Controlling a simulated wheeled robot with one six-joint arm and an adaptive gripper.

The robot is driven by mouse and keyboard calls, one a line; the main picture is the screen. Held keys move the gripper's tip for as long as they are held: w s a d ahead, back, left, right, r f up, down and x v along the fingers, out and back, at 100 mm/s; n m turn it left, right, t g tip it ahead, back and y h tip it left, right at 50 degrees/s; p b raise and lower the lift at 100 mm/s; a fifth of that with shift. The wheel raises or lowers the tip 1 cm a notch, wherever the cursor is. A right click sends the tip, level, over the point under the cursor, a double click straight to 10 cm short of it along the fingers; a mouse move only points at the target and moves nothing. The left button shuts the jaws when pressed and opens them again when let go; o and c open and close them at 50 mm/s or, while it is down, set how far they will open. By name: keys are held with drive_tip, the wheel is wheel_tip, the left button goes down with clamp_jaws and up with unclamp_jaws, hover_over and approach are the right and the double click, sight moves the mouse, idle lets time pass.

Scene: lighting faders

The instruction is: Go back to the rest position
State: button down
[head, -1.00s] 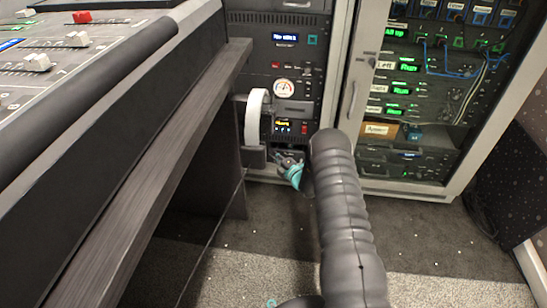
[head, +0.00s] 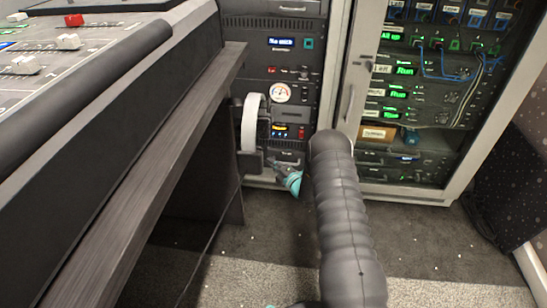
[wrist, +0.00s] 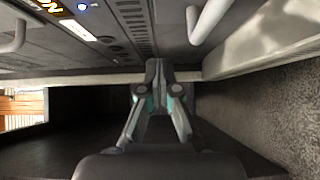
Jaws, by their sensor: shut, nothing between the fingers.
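My gripper (wrist: 158,68) is shut and empty in the wrist view, its fingertips together at the middle of the picture. In the head view only part of my gripper (head: 274,163) shows, dark with teal, past my dark ribbed arm. It is low in front of the left equipment rack, near the rack's foot and close to a white curved handle. The arm hides part of it. The lighting desk (head: 60,75) with red and white fader caps is at the upper left, well apart from my gripper.
The left rack (head: 290,75) and the open right rack (head: 415,165) with green displays stand ahead. The desk's long dark edge (head: 165,165) runs along the left of the arm. Grey carpet (head: 435,235) is free at the right. A dark speckled panel (head: 510,180) stands at far right.

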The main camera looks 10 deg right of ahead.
drive_tip(key=v, duration=0.9)
drive_tip(key=shift+p, duration=0.35)
drive_tip(key=shift+f, duration=0.1)
